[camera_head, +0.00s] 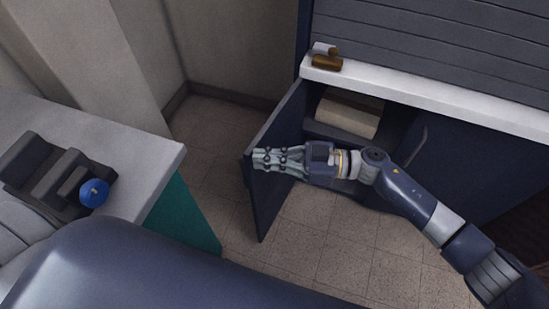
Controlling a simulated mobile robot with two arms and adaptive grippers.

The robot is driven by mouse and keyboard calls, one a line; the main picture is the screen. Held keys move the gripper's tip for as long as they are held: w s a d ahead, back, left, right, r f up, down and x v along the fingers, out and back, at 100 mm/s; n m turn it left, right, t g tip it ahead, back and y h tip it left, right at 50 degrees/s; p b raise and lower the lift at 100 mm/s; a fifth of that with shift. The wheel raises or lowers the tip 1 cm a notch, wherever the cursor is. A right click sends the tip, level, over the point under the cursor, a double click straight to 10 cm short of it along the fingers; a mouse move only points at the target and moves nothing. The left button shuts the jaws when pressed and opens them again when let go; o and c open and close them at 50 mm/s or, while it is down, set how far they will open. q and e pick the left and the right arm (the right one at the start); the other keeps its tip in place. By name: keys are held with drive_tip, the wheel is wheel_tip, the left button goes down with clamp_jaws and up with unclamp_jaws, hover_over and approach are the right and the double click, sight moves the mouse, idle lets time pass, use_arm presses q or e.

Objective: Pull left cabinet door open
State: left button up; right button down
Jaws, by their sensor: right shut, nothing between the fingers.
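The left cabinet door (268,200) is dark blue and stands swung out from the cabinet, well open. Behind it the cabinet inside shows, with a beige box-like object (350,113) on a shelf. My right gripper (256,160) is shut and empty. Its fingers point left and lie across the upper part of the open door in the picture; I cannot tell whether they touch it. The right cabinet door (455,170) is closed and has a curved handle (417,147). The left door's handle is not visible. My left gripper is not in view.
A white countertop (440,98) runs above the cabinet, with a small brown object (327,62) on its left end. At the left, a grey counter (150,150) with a teal side holds dark blocky objects and a blue ball (94,192). Tiled floor (330,260) lies between them.

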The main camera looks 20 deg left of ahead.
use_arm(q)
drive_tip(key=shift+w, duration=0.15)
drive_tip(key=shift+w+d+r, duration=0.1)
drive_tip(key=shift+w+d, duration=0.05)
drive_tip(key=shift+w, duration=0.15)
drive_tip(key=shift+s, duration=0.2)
use_arm(e)
drive_tip(key=v, duration=1.2)
drive_tip(key=shift+w, duration=0.1)
